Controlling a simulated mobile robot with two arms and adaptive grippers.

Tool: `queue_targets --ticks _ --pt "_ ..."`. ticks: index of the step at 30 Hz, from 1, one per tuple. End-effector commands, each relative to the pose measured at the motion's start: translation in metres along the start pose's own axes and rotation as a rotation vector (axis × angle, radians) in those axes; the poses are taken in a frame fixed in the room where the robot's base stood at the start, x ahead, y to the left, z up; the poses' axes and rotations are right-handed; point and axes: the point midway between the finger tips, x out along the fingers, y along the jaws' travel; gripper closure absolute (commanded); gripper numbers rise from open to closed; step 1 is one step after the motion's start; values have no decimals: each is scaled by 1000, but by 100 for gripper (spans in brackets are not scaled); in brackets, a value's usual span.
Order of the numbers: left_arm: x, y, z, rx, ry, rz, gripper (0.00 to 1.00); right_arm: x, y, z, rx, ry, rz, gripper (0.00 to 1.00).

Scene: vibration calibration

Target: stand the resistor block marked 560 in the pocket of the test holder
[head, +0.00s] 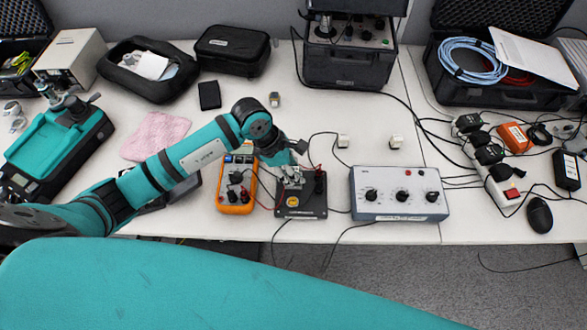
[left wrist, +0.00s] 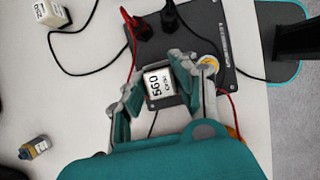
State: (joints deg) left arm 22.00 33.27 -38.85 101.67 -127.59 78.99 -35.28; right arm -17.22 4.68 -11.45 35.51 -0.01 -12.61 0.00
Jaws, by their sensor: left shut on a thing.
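The white resistor block marked 560 (left wrist: 158,83) is between the fingers of my left gripper (left wrist: 155,80), its marked face toward the wrist camera. In the head view my left gripper (head: 291,183) is over the black test holder (head: 316,207) and hides most of the block. The holder plate (left wrist: 208,28) also shows in the left wrist view, with red and black plugs and a round yellow-marked spot. The pocket is hidden by the block and fingers. I cannot tell whether the block touches the holder. My right gripper is not in view.
An orange multimeter (head: 237,190) stands close left of the holder, and a grey dial box (head: 398,193) to its right. White blocks (head: 343,141) (head: 395,142) stand behind. Cables run around the holder. A small item (head: 275,99) lies farther back. The table's front edge is close.

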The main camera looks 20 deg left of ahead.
Motion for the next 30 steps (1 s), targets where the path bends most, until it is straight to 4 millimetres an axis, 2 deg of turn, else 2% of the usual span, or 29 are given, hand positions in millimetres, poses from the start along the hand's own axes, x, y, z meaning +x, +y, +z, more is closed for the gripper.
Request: queue_targets --ticks 11,12,17,23,27,30 --pt "8 0 -4 0 0 0 100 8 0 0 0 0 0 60" --pt "7 0 -3 0 0 0 68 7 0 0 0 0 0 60" --pt "7 0 -3 0 0 0 47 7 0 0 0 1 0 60" --pt "7 0 -3 0 0 0 46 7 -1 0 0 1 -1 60" --pt "7 0 -3 0 0 0 28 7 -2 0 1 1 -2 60" --pt "7 0 -3 0 0 0 27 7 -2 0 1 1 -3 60"
